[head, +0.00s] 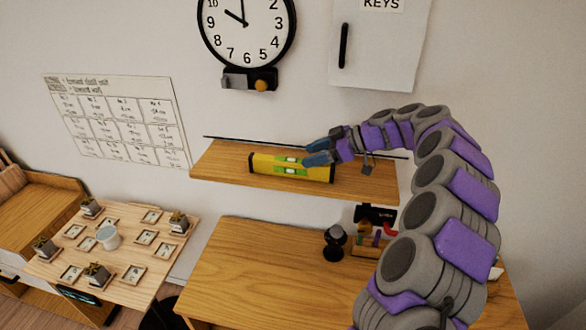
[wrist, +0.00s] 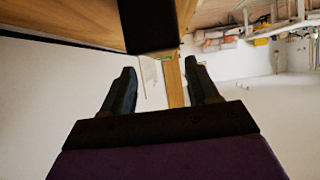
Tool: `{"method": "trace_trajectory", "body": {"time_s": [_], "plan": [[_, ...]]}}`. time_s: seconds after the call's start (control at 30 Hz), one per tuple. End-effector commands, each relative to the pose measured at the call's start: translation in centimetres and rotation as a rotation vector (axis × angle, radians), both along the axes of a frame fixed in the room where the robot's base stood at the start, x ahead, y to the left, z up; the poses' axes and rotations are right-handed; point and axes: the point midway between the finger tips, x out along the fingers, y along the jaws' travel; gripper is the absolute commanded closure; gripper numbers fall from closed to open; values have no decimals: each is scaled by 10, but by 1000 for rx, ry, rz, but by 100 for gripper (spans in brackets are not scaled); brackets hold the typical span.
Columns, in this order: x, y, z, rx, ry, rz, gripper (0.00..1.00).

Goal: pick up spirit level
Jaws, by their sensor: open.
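The spirit level (head: 265,165) is a yellow-green bar with black ends and pale vials. It lies lengthwise on the wooden wall shelf (head: 225,165). My gripper (head: 307,152) is open and empty, with its blue-grey fingers near the level's right half in the head view; whether they touch it cannot be told. In the wrist view my gripper (wrist: 162,75) shows its two fingers apart. A dark block just beyond them at the top looks like an end of the level, but I cannot be sure. The wooden strip between the fingers looks like shelf edge.
A wall clock (head: 246,25) and a white key cabinet (head: 380,45) hang above the shelf. Below are a wooden desk (head: 250,265) with a small black object (head: 336,243), and a low table (head: 130,250) with several pots and cards. The shelf's left end is bare.

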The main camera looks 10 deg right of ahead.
Motion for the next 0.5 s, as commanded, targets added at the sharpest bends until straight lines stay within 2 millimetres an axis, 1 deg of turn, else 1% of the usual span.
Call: {"method": "trace_trajectory", "body": {"time_s": [0.17,0.4,0.5], "plan": [[4,13,-7,1,2,1,40],[14,39,-21,1,0,2,40],[15,42,-22,1,-1,-1,40]]}}
